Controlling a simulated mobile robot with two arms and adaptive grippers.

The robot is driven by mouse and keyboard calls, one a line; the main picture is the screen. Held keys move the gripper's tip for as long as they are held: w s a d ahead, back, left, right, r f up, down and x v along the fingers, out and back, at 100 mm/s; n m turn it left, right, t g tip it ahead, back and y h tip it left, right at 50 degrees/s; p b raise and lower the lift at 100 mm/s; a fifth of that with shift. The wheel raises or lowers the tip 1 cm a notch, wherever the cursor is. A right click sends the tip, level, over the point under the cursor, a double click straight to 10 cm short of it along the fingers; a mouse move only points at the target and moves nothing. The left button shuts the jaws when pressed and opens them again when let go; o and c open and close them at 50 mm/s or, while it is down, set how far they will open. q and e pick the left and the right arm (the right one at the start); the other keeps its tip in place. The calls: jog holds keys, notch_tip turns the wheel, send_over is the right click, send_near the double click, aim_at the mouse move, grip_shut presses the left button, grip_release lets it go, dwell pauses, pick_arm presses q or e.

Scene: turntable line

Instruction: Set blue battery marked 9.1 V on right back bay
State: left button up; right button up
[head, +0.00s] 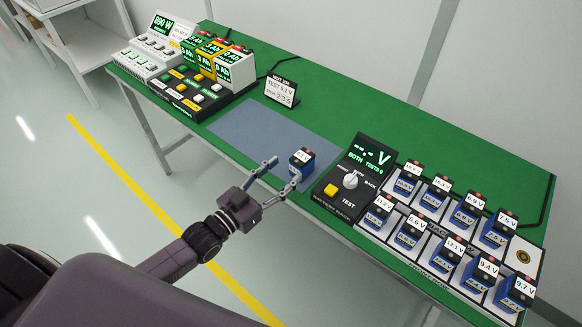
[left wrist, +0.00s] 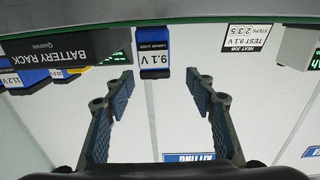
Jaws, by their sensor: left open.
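The blue battery marked 9.1 V (head: 301,160) stands upright on the grey-blue mat, left of the tester. It also shows in the left wrist view (left wrist: 155,62), its label upside down there. My left gripper (head: 286,170) is open. Its fingers point at the battery, which appears just beyond the fingertips and between them in the left wrist view; whether they touch it I cannot tell. The battery rack (head: 434,262) is at the right. Its right back bay (head: 522,256) is empty, with a round gold contact showing. My right gripper is in neither view.
Several blue batteries fill the rack's other bays. The black tester (head: 352,178) with dial and yellow button stands between mat (head: 245,128) and rack. A job sign (head: 281,90) stands behind the mat. Button consoles (head: 180,90) and colored packs are at the far left.

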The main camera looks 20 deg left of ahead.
aim_at(302, 161)
pick_arm(q)
jog(key=shift+s+r+g+p, duration=0.1)
jog(key=shift+r+g+p, duration=0.2)
jog(key=shift+r+p, duration=0.15)
jog(key=shift+w+d+r+g+y+p, duration=0.25)
jog(key=shift+r+g+y+p, duration=0.15)
jog(key=shift+g+p, duration=0.5)
jog(key=shift+r+g+p, duration=0.1)
jog(key=shift+g+p, duration=0.2)
jog(key=shift+p, duration=0.1)
jog(key=shift+s+a+g+y+p, duration=0.1)
jog(key=shift+s+g+y+p, duration=0.05)
jog(key=shift+g+y+p, duration=0.3)
jog(key=shift+x, duration=1.2)
jog(key=x, duration=0.2)
jog(key=p+x, duration=0.1)
jog(key=x, duration=0.1)
jog(key=shift+w+d, duration=0.25)
jog(key=shift+d, duration=0.15)
jog(key=shift+w+d+f, duration=0.1)
jog(key=shift+w+f, duration=0.1)
jog(key=shift+w, duration=0.1)
